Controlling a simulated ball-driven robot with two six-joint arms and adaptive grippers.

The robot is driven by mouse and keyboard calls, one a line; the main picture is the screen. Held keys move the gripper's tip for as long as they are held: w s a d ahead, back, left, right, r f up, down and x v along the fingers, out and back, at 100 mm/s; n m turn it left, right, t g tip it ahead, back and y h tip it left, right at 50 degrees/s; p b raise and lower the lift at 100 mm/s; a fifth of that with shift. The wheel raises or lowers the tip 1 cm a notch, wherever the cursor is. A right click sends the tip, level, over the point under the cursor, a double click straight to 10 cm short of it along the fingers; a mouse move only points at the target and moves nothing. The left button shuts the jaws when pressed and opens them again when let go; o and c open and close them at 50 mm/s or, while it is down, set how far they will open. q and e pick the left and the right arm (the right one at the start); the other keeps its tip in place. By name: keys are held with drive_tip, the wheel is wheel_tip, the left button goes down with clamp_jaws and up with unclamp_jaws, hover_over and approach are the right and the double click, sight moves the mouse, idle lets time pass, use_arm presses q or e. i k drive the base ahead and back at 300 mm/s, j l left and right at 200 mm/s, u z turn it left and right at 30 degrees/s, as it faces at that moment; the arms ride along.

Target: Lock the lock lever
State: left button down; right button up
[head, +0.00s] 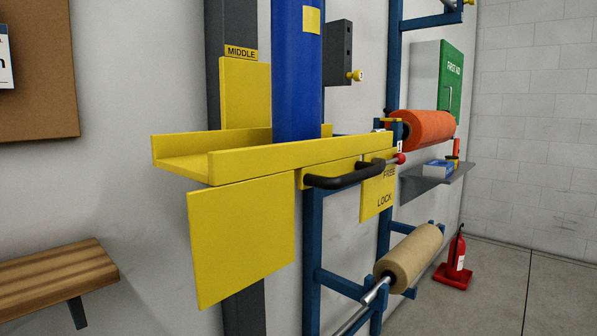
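The lock lever (390,160) is a short grey rod with a red knob (400,158) at its end. It points to the right, level with the word FREE on a yellow plate (370,208). The word LOCK is lower on the same plate. The plate hangs below the right end of a yellow carriage (270,155), and a black bar handle (345,180) is fixed left of the lever. Neither of my grippers is in view.
A blue column (298,80) rises from the carriage. A blue rack holds an orange roll (430,128) and a brown roll (412,255) on the right. A grey shelf (437,182) and a fire extinguisher (456,255) are further right. A wooden bench (60,270) is lower left.

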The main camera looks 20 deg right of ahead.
sight(399, 158)
drive_tip(key=k+j+z, duration=0.1)
drive_tip(key=z, duration=1.15)
drive_tip(key=k+l, duration=0.05)
